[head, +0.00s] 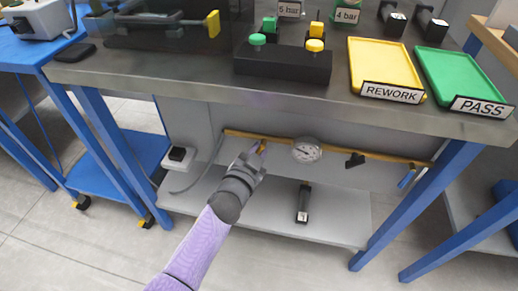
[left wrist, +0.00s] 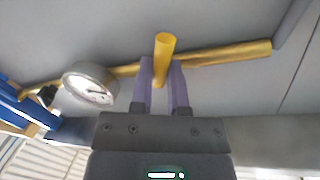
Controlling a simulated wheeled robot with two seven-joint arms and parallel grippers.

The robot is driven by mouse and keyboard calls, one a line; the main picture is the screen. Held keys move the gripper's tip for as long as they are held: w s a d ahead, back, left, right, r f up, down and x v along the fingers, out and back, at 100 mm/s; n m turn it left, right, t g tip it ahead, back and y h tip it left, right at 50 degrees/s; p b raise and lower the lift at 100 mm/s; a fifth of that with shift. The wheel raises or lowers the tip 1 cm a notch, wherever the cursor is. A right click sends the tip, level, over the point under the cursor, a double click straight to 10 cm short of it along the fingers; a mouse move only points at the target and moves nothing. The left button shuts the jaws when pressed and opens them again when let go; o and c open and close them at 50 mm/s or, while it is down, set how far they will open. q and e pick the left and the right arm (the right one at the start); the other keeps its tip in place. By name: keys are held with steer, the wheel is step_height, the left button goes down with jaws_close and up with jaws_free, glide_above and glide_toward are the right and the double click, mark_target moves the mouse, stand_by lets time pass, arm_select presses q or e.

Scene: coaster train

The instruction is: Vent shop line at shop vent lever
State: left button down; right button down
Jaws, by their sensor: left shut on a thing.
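A brass shop air line (head: 335,150) runs under the bench and crosses the left wrist view behind my fingers (left wrist: 225,54). My left gripper (head: 257,152) reaches under the bench to the left part of this line, left of the round gauge. In the left wrist view, my left gripper (left wrist: 163,82) is shut on a yellow lever (left wrist: 165,45). The lever's rounded end sticks out past the fingers, in front of the pipe. In the head view the lever is mostly hidden by my gripper. My right gripper is not in view.
A pressure gauge (head: 306,150) sits on the line, with a black fitting (head: 355,160) and a blue handle (head: 407,178) farther right. A dark device (head: 303,202) lies on the lower shelf (head: 265,217). The benchtop edge (head: 215,92) is above my arm; blue legs stand at both sides.

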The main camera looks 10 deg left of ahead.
arm_select(q)
steer(key=shift+a+r+m+g+y+p, duration=0.15)
steer(key=shift+r+m+y+p, duration=0.25)
steer(key=shift+m, duration=1.35)
steer(key=shift+a+r+m+g+y+p, duration=0.1)
steer(key=shift+m+g+y+p, duration=0.35)
steer(key=shift+m, duration=1.25)
steer(key=shift+a+r+m+t+y+p, duration=0.15)
steer(key=shift+m+y, duration=0.5)
steer(key=shift+m, duration=1.1)
steer(key=c, duration=0.6)
jaws_free()
steer(key=shift+r, duration=0.1)
steer(key=shift+s, duration=0.1)
